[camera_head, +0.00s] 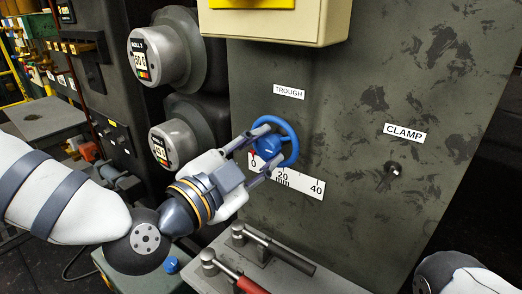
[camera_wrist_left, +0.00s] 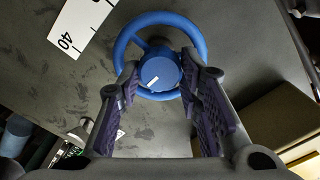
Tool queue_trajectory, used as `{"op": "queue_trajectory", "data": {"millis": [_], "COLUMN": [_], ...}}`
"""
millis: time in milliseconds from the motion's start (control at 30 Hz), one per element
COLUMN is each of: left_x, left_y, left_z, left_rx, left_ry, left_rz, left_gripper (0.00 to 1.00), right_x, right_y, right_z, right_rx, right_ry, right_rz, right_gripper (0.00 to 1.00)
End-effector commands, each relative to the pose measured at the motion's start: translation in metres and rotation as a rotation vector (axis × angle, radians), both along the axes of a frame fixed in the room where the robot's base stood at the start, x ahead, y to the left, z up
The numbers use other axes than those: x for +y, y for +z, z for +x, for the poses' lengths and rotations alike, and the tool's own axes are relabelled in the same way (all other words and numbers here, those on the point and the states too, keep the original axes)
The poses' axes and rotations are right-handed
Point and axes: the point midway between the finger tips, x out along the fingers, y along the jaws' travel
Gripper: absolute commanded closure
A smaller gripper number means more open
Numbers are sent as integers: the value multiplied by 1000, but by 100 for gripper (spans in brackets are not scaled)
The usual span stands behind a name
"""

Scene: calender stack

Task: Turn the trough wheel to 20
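The blue trough wheel (camera_head: 291,140) is on the dark grey machine panel under the TROUGH label (camera_head: 289,91). Below it is a white mm scale (camera_head: 305,183) marked 0, 20 and 40, with a small red pointer (camera_head: 253,154) near 0. My left gripper (camera_head: 263,148) is at the wheel, its fingers open on either side of the blue hub. In the left wrist view the wheel (camera_wrist_left: 125,45) sits ahead, and the left gripper (camera_wrist_left: 160,75) straddles its hub (camera_wrist_left: 160,72), which has a white line. Finger contact is not clear. My right gripper is out of view.
A CLAMP knob (camera_head: 394,171) is on the panel to the right. A red-handled lever (camera_head: 250,285) and a black-handled lever (camera_head: 290,257) lie below the wheel. Two round gauges (camera_head: 150,57) (camera_head: 170,145) stand left, and a cream box (camera_head: 290,25) is above.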

Motion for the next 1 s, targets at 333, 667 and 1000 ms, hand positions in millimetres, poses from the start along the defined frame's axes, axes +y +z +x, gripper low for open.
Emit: {"op": "queue_trajectory", "data": {"millis": [333,667,1000], "left_x": [0,1,2], "left_y": [0,3,3], "left_z": [0,1,1], "left_rx": [16,138,328], "left_ry": [1,2,2], "left_rz": [-23,-194,-454], "left_gripper": [95,95,95], "right_x": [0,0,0], "right_y": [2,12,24], "right_z": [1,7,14], "right_rx": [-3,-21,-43], "right_ry": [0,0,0], "right_rz": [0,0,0], "right_gripper": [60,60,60]}}
